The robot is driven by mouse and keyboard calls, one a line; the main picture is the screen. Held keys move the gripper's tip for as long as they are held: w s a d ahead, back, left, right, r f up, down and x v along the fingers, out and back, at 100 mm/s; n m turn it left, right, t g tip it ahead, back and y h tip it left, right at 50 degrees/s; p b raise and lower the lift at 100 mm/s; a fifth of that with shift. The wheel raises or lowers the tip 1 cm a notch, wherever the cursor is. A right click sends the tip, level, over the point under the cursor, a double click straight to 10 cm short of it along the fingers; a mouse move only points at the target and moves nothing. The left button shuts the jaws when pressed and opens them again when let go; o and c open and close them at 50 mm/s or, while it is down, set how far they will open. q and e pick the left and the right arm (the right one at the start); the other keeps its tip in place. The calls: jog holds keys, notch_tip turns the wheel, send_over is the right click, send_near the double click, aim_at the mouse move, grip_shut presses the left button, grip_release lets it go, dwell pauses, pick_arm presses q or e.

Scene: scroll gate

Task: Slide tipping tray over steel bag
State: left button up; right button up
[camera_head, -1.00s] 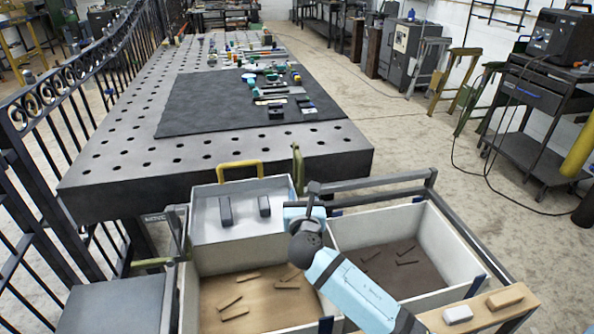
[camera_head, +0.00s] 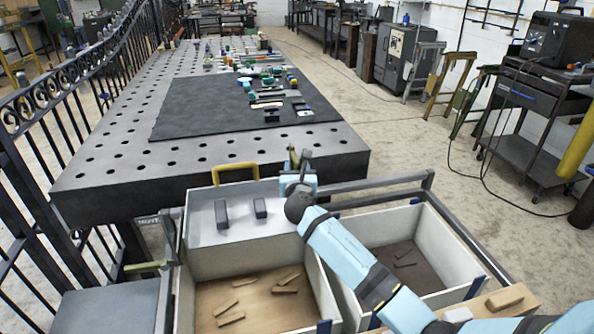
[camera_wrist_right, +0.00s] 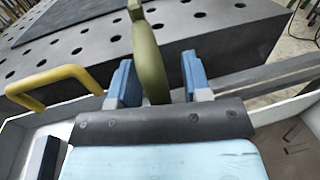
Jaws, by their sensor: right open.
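The tipping tray (camera_head: 275,226), a shallow pale grey tray holding two dark bars, sits at the back of the left bag. It has a yellow handle (camera_head: 236,168) on its far side and an olive-green lever (camera_wrist_right: 148,62) near its right corner. My right gripper (camera_wrist_right: 160,82) is open with its blue fingers on either side of the lever; I cannot tell whether they touch it. In the head view the right gripper (camera_head: 300,184) is at the tray's right back corner. The left bag (camera_head: 250,310) has a tan bottom, the right bag (camera_head: 440,245) a dark brown one. No label shows which is steel. My left gripper is out of view.
Small bars lie in both bags. A dark rail frame (camera_head: 385,183) surrounds the bags. A perforated metal table (camera_head: 110,165) with a dark mat and several small tools stands behind. A black iron gate (camera_head: 60,110) stands at the left. A wooden block (camera_head: 505,297) lies front right.

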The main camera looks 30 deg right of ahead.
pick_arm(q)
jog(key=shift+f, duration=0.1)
pick_arm(e)
grip_shut()
pick_arm(q)
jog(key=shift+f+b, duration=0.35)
jog(key=shift+b, duration=0.35)
pick_arm(e)
jog(key=s+d, duration=0.4)
jog(key=d, duration=1.1)
jog(key=s+d, duration=0.4)
jog(key=d, duration=1.1)
jog(key=s+d, duration=0.4)
jog(key=d, duration=1.1)
jog(key=shift+d+r, duration=0.15)
jog(key=shift+d, duration=0.25)
